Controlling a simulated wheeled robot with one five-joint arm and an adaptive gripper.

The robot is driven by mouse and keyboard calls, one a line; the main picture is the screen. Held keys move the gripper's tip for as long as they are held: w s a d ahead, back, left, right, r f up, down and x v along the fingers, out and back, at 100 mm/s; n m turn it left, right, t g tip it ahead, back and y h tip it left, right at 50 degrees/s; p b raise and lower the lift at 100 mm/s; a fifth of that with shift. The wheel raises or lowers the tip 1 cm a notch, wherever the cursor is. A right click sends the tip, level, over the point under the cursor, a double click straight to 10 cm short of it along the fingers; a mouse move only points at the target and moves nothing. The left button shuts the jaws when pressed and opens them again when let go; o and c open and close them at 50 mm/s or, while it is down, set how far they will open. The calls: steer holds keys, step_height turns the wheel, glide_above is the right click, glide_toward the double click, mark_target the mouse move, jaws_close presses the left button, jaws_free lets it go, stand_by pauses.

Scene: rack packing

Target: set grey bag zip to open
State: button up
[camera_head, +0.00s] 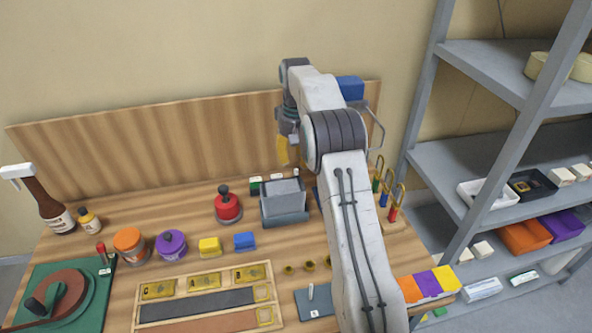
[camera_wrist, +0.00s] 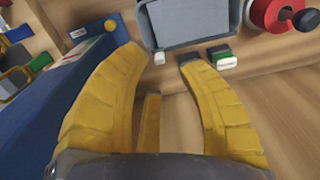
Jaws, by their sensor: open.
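A grey, box-shaped item (camera_head: 284,203), which looks like the grey bag, stands on the wooden bench; it also shows at the top of the wrist view (camera_wrist: 190,22). A small white piece (camera_wrist: 159,58) sits at its near edge in the wrist view and may be the zip pull; I cannot tell the zip's state. In the head view a yellow finger (camera_head: 282,151) shows above and behind the grey item, with the rest largely hidden by my arm.
Small green and black labelled blocks (camera_wrist: 222,57) lie beside the grey item. A red knobbed pot (camera_head: 228,206) stands to its left in the head view. A long blue box (camera_wrist: 75,85) is close to the left finger in the wrist view. A wooden back panel (camera_head: 150,150) rises behind.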

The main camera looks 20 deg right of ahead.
mark_target(296, 173)
steer(key=shift+f, duration=2.2)
jaws_close()
